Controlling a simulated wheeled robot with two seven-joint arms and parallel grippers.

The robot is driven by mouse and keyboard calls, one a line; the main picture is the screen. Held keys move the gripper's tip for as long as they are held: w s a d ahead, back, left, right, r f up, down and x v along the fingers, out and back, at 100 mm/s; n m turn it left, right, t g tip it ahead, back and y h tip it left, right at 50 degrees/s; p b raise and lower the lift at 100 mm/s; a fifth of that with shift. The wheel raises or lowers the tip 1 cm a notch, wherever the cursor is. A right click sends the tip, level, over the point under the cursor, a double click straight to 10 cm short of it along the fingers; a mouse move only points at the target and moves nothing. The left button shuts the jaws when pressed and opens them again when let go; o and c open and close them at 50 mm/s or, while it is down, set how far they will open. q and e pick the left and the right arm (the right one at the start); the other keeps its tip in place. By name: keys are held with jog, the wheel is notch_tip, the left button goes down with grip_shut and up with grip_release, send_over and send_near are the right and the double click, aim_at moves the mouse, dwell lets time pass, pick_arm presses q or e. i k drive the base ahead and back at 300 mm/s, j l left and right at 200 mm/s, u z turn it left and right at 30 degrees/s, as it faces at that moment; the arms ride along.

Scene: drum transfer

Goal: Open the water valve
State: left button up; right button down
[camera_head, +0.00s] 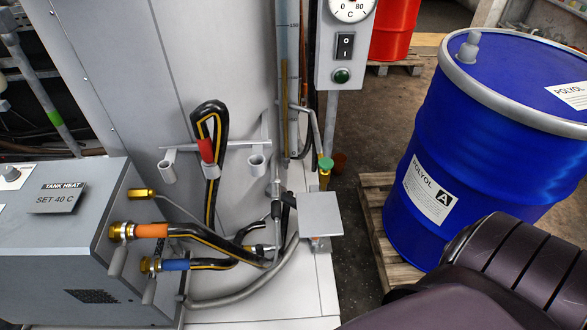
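A small green handle (325,163) sits on top of a brass fitting on a thin pipe, right of the grey cabinet. It looks like the water valve, but no label shows and I cannot tell its setting. A flat grey plate (320,214) stands just below and in front of it. Neither of my grippers is in view. A dark ridged arm link of mine fills the lower right corner, well apart from the green handle.
A TANK HEAT box (60,240) stands left, with orange-sleeved (152,230) and blue-sleeved (175,265) hoses. A red-ended black hose (207,151) hangs on a rack. A gauge and switch panel (343,50) is above. A blue POLYOL drum (480,130) stands on a pallet right.

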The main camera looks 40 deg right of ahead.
aim_at(259, 248)
jog(key=z, duration=0.7)
